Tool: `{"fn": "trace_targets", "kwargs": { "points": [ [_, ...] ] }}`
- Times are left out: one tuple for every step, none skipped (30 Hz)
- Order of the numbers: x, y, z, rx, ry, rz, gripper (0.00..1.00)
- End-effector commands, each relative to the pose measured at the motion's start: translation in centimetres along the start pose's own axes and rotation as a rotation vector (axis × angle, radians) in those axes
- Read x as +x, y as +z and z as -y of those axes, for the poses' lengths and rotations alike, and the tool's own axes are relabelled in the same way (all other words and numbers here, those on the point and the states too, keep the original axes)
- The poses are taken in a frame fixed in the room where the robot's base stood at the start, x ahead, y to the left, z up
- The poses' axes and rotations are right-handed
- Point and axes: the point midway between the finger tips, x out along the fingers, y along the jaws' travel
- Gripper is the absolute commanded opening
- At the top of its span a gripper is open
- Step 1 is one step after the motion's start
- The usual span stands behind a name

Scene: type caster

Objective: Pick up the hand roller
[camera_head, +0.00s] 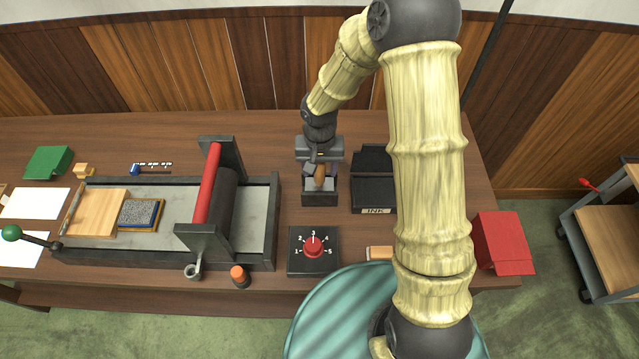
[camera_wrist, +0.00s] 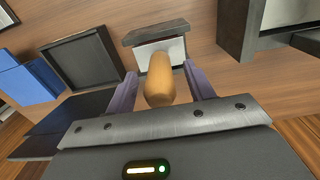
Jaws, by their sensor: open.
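The hand roller shows as a wooden handle (camera_head: 320,176) standing up at a small dark stand (camera_head: 320,199) in the head view. In the wrist view the rounded wooden handle (camera_wrist: 160,80) points toward the camera, and its lower part and any roller drum are hidden. My gripper (camera_head: 321,169) is over the stand. In the wrist view my gripper (camera_wrist: 160,88) is open, with one purple finger on each side of the handle. A gap shows on the right; I cannot tell whether the left finger touches it.
An ink slab (camera_head: 372,190) lies right of the stand. A press with a red roller (camera_head: 210,190) stands to the left. A dial box (camera_head: 313,249) sits in front. A red box (camera_head: 502,243) is at the table's right edge. A blue object (camera_wrist: 28,82) shows in the wrist view.

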Motion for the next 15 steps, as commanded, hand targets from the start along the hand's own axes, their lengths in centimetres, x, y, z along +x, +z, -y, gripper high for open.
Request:
{"fn": "trace_targets", "kwargs": {
  "points": [
    [0.47, 0.1, 0.03, -0.002, 0.001, 0.003, 0.53],
    [0.65, 0.09, 0.04, -0.002, 0.001, 0.002, 0.53],
    [0.81, 0.07, 0.05, -0.002, 0.0, 0.001, 0.53],
    [0.88, 0.05, 0.05, -0.002, 0.0, 0.0, 0.53],
    [0.92, 0.04, 0.05, -0.001, 0.0, 0.0, 0.53],
    [0.92, 0.03, 0.05, -0.001, 0.0, -0.001, 0.53],
    [0.92, 0.03, 0.04, -0.001, 0.0, -0.001, 0.53],
    [0.91, 0.03, 0.04, -0.001, 0.0, -0.001, 0.53],
    [0.91, 0.03, 0.04, -0.001, 0.0, 0.0, 0.53],
    [0.91, 0.03, 0.03, -0.001, 0.0, 0.0, 0.53],
    [0.91, 0.03, 0.03, -0.001, 0.0, 0.0, 0.53],
    [0.91, 0.04, 0.03, -0.001, 0.0, 0.0, 0.53],
    [0.9, 0.03, 0.03, -0.001, 0.0, 0.0, 0.53],
    [0.9, 0.04, 0.03, -0.001, 0.0, 0.0, 0.53],
    [0.9, 0.04, 0.03, -0.001, 0.0, 0.0, 0.53]
  ]
}}
